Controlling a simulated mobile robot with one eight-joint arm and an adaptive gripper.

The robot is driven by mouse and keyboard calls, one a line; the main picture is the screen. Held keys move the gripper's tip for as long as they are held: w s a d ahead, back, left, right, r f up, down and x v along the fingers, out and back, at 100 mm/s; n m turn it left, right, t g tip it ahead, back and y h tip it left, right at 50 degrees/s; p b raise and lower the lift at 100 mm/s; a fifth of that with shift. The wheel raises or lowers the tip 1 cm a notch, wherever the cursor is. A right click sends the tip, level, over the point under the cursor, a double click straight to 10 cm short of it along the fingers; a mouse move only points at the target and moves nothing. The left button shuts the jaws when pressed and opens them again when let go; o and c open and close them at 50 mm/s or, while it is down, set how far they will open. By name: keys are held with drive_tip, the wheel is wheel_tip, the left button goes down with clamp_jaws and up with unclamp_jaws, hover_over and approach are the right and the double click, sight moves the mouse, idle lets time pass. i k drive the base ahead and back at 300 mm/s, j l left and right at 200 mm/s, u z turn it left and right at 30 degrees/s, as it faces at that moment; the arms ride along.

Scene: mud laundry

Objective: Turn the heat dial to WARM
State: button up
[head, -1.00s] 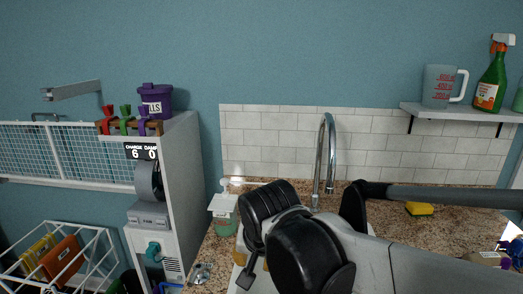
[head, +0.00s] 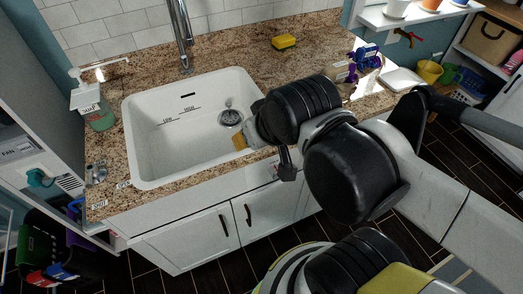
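I cannot make out a heat dial or the word WARM in the head view now. A pale cabinet or machine (head: 28,125) stands at the left edge, cut off by the frame, with a small teal part (head: 40,178) on its front; I cannot tell what this part is. My arm reaches in from the right, over the front of the sink. My gripper (head: 285,166) is mostly hidden by my black wrist joints.
A white sink (head: 150,165) is set in a granite counter (head: 235,60) with a tap (head: 181,35). A soap bottle (head: 98,108) stands left and a yellow sponge (head: 284,42) lies behind. Cabinet doors (head: 185,235) are below; dark floor is open.

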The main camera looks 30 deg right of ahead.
sight(272, 171)
drive_tip(key=k+l+z, duration=0.15)
drive_tip(key=k, duration=0.3)
drive_tip(key=k+l+z, duration=0.2)
drive_tip(key=k, duration=0.3)
drive_tip(key=k+l+z, duration=0.15)
drive_tip(key=k, duration=0.3)
drive_tip(key=k+l+z, duration=0.15)
drive_tip(key=k+l, duration=0.15)
drive_tip(key=k, duration=0.1)
